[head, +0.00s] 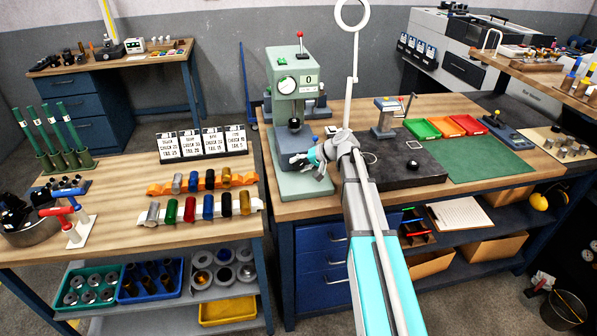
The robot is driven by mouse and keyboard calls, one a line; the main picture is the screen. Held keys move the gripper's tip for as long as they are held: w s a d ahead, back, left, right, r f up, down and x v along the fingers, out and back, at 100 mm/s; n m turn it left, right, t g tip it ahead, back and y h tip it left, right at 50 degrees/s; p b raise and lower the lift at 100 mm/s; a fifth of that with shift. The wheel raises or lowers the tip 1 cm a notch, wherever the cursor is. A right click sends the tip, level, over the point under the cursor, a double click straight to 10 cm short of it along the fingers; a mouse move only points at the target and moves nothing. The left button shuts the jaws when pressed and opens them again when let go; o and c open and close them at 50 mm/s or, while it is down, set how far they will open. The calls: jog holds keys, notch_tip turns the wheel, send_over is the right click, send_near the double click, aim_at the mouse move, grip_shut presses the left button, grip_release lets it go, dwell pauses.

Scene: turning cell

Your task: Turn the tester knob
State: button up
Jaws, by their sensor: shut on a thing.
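The pale green tester (285,82) stands upright at the left end of the right-hand bench. It has a round dial on its head, a small display reading 0 and a red-tipped lever on top. A dark round part (294,125) shows under its head. My gripper (298,161) is low in front of the tester's column, just above its base. It is shut on what seems to be the tester knob, which the fingers mostly hide. My arm reaches in from the bottom of the head view.
Right of my gripper are a dark plate (400,172), a small stand (386,117), green and red trays (421,129) and a green mat (470,152). On the left bench, colored cylinders lie in racks (190,187) before several label cards (202,142).

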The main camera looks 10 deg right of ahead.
jog(key=y+b, duration=0.2)
jog(key=b, duration=0.1)
jog(key=f+m+y+b, duration=0.1)
jog(key=y+b, duration=0.1)
jog(key=b, duration=0.1)
jog(key=shift+t, duration=0.4)
jog(key=shift+r+m+t+y+b, duration=0.3)
jog(key=shift+m+y+b, duration=0.2)
jog(key=shift+y+b, duration=0.5)
jog(key=o, duration=1.1)
jog(key=shift+s, duration=0.15)
